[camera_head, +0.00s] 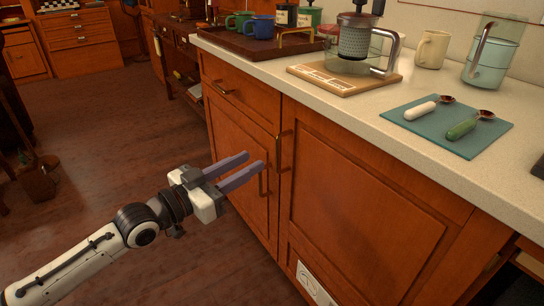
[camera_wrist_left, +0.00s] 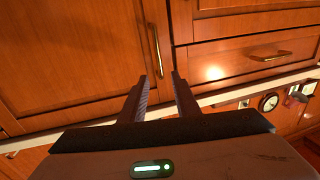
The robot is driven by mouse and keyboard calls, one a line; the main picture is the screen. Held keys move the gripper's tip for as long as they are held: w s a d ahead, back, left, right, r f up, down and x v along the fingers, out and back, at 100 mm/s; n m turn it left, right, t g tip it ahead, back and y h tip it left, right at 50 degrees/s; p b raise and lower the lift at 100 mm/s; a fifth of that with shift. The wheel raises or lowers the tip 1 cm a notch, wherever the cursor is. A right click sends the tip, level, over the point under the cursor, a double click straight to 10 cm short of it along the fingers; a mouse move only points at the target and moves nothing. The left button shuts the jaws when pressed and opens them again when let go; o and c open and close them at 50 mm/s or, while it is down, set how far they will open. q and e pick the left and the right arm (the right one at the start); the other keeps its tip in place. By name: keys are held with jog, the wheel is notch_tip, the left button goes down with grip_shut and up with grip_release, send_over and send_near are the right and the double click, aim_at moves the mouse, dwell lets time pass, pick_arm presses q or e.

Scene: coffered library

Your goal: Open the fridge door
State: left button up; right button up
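No front here looks like a bare appliance; the fronts are wood panels. A wide wooden door (camera_head: 365,215) has an upright bar handle (camera_head: 278,155) at its left edge. To its left is a narrower wooden door (camera_head: 228,145) with its own bar handle (camera_head: 262,184). Both doors look closed. My left gripper (camera_head: 256,159) is open and empty in front of the narrower door, its fingers pointing at the fronts. In the left wrist view, the open left gripper (camera_wrist_left: 159,76) has a brass handle (camera_wrist_left: 155,48) just beyond its fingertips, apart from them. My right gripper is out of view.
A drawer (camera_head: 235,90) is above the narrower door. The pale counter (camera_head: 370,105) overhangs the fronts and bears a blue mat (camera_head: 440,140) with two scoops, a wooden board (camera_head: 335,83) with a press, and a tray (camera_head: 245,45) with mugs. Open floor (camera_head: 100,130) lies to the left.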

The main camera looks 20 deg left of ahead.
pick_arm(q)
jog(key=b+x, duration=0.2)
jog(key=x, duration=0.6)
jog(key=shift+w, duration=0.25)
jog(key=shift+d, duration=0.1)
jog(key=shift+c, duration=0.5)
grip_shut()
